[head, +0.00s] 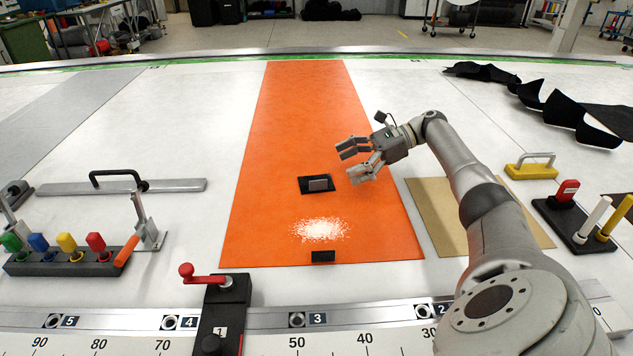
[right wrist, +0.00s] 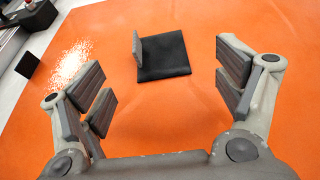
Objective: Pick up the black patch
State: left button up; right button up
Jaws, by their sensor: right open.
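The black patch (head: 321,185) lies flat on the orange sheet (head: 300,110), with a small grey upright tab on it. In the right wrist view the black patch (right wrist: 165,58) is a dark square ahead of and between the fingers, with the grey tab standing near its left edge. My right gripper (head: 362,163) is open and empty, above the sheet to the right of the patch and apart from it. Its spread fingers also show in the right wrist view (right wrist: 165,85). My left gripper is not in view.
White granules (head: 320,230) and a small black block (head: 323,257) lie on the sheet in front of the patch. A red-handled clamp (head: 205,278) stands at the front edge. A tan sheet (head: 440,215) lies right, and a rack of coloured handles (head: 70,260) stands left.

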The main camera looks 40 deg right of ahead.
aim_at(316, 178)
jog(key=p+x, duration=0.1)
jog(key=x, duration=0.5)
jog(key=shift+r, duration=0.15)
jog(key=shift+s, duration=0.1)
jog(key=c, duration=0.8)
